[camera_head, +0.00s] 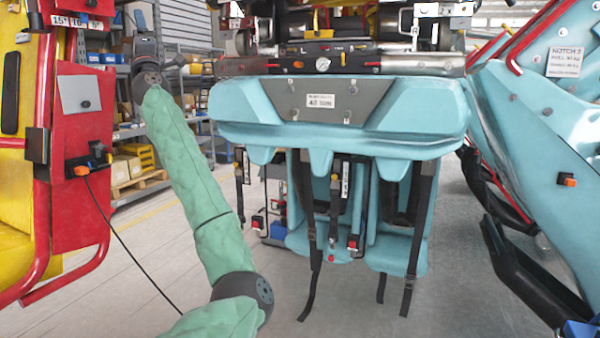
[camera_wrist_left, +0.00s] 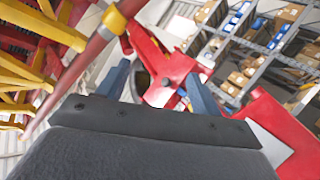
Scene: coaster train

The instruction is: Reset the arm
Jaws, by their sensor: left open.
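My left arm, in a green padded sleeve, rises from the bottom of the head view to a dark wrist near the upper left. My left gripper (camera_wrist_left: 157,84) shows clearly in the left wrist view, with its two blue-grey fingers apart. Nothing is seen held between them. Behind the fingers is a red frame part (camera_wrist_left: 176,68) with a dark round piece; I cannot tell how far away it is. In the head view the gripper is small and hard to make out. My right gripper is not in view.
A teal coaster seat unit (camera_head: 340,105) with hanging black straps fills the middle. A red and yellow frame (camera_head: 85,190) with a dangling cable stands at the left. A teal panel (camera_head: 545,120) stands at the right. Storage shelves (camera_head: 190,40) are behind. Grey floor shows between.

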